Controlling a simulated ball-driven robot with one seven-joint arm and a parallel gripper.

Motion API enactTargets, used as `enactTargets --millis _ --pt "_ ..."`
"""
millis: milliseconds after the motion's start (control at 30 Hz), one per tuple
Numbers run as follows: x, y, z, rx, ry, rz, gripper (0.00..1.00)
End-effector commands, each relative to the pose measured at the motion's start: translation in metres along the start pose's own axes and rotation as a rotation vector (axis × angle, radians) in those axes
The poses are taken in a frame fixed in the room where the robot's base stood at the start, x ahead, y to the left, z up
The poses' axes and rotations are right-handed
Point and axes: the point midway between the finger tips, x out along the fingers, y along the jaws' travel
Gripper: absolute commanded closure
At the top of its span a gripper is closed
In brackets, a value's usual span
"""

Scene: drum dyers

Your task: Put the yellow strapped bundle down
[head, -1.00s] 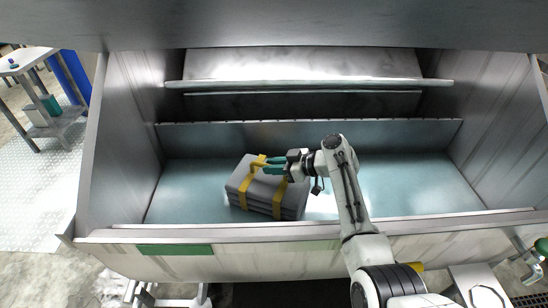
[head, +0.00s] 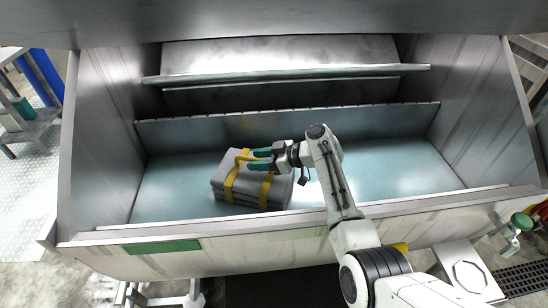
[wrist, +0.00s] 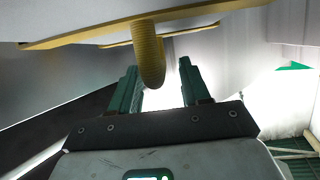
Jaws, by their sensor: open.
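The bundle (head: 226,189) is a grey folded stack with yellow straps and a yellow handle on top. It sits on the pale floor of the metal trough, left of centre, in the head view. My gripper (head: 258,160) is at the top of the bundle, by the handle, with its green fingers apart. In the wrist view the ribbed yellow handle (wrist: 149,55) hangs down between the tips of the open fingers of my gripper (wrist: 158,85). I cannot tell whether a finger touches it. The bundle's far side is hidden.
The metal trough (head: 270,228) has a raised front edge and high side walls. A ledge (head: 290,74) crosses its back. The trough floor right of my arm is clear. A shelf stand (head: 30,122) is outside at left.

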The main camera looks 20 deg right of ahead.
Motion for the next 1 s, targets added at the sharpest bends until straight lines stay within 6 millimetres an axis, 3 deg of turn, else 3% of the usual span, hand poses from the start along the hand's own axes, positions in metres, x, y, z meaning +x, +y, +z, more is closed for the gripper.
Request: enactTargets --millis 600,1000 --pt "-0.103 0.001 0.001 0.000 0.001 0.002 0.53" --pt "-0.114 0.000 0.000 0.001 0.000 0.000 0.53"
